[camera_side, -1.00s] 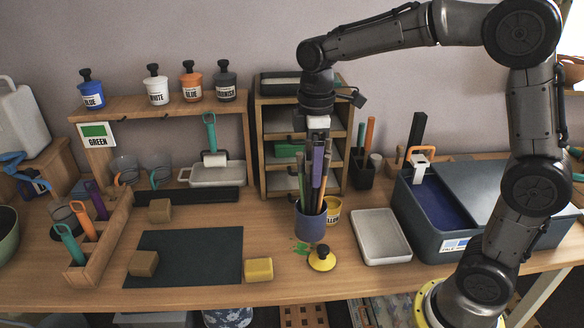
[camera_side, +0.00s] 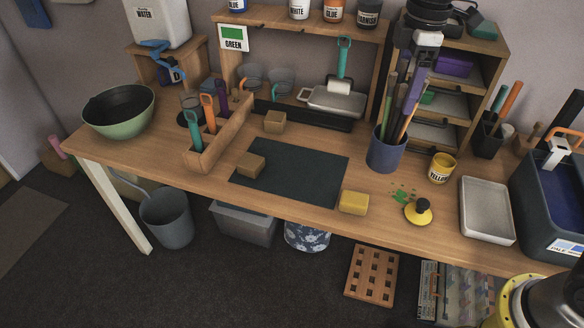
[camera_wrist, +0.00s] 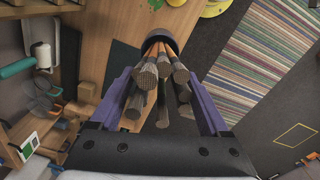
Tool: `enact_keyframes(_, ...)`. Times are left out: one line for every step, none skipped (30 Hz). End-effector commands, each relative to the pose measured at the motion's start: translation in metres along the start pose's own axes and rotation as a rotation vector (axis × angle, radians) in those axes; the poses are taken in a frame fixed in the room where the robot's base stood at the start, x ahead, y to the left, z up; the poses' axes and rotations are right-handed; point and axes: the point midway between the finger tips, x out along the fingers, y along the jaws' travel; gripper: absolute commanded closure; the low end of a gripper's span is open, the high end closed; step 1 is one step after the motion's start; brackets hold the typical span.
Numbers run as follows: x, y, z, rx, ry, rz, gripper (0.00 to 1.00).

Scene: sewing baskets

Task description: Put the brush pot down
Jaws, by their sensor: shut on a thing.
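The brush pot (camera_side: 386,155) is a blue cylinder with several brushes standing in it. In the side view it is upright, to the right of the dark mat (camera_side: 290,172); I cannot tell whether its base touches the table. The finger contact is partly hidden by brushes.
A yellow jar (camera_side: 441,168) and a yellow lid with black knob (camera_side: 418,212) are right of the pot, with green paint splashes (camera_side: 403,195) nearby. A yellow block (camera_side: 354,203) lies by the mat's corner. A metal tray (camera_side: 486,210) is farther right; drawers (camera_side: 470,85) stand behind.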

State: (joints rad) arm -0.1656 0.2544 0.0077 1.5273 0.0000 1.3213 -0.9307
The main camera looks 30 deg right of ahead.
Motion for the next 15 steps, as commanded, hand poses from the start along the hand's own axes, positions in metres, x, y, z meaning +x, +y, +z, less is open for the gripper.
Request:
enact_keyframes(0.003, 0.002, -0.013, -0.025, -0.001, -0.003, 1.0)
enact_keyframes(0.005, 0.002, -0.018, -0.034, -0.002, -0.004, 1.0)
enact_keyframes(0.007, 0.002, -0.025, -0.047, -0.004, -0.007, 1.0)
enact_keyframes(0.01, 0.002, -0.029, -0.054, -0.005, -0.009, 1.0)
enact_keyframes(0.011, 0.002, -0.033, -0.06, -0.006, -0.011, 1.0)
enact_keyframes(0.014, 0.001, -0.036, -0.068, -0.009, -0.015, 1.0)
enact_keyframes(0.016, 0.0, -0.039, -0.073, -0.011, -0.017, 1.0)
enact_keyframes(0.018, 0.0, -0.041, -0.077, -0.014, -0.02, 1.0)
enact_keyframes(0.021, 0.001, -0.044, -0.08, -0.016, -0.024, 1.0)
enact_keyframes(0.024, 0.003, -0.046, -0.081, -0.017, -0.025, 1.0)
enact_keyframes(0.025, 0.005, -0.049, -0.083, -0.018, -0.026, 1.0)
enact_keyframes(0.028, 0.009, -0.053, -0.083, -0.018, -0.026, 1.0)
enact_keyframes(0.032, 0.013, -0.057, -0.083, -0.018, -0.026, 1.0)
enact_keyframes(0.034, 0.018, -0.06, -0.083, -0.018, -0.026, 1.0)
enact_keyframes(0.038, 0.024, -0.065, -0.083, -0.017, -0.025, 1.0)
